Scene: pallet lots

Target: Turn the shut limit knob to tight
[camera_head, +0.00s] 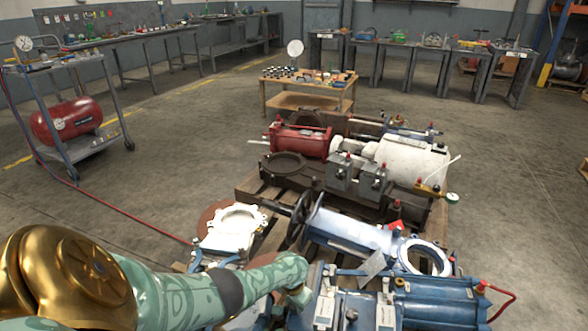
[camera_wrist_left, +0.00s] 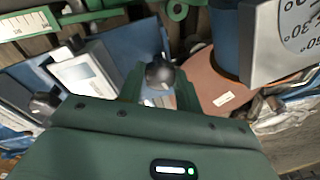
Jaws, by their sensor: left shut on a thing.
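A dark round knob (camera_wrist_left: 160,73) shows in the left wrist view, between the two green fingers of my left gripper (camera_wrist_left: 159,88). The fingers are shut on it. I cannot read any tight mark beside it. In the head view my left gripper (camera_head: 297,297) is low in the middle, at the blue actuator equipment (camera_head: 440,298) on the near pallet. There the arm and gripper hide the knob. My right gripper is not in view.
A grey angle scale plate (camera_wrist_left: 283,35) stands close at the upper right in the wrist view. A white-faced box (camera_wrist_left: 88,75) is close on the left. A blue cylinder with a handwheel (camera_head: 350,232) lies beyond my gripper. A red hose (camera_head: 125,215) crosses the floor at left.

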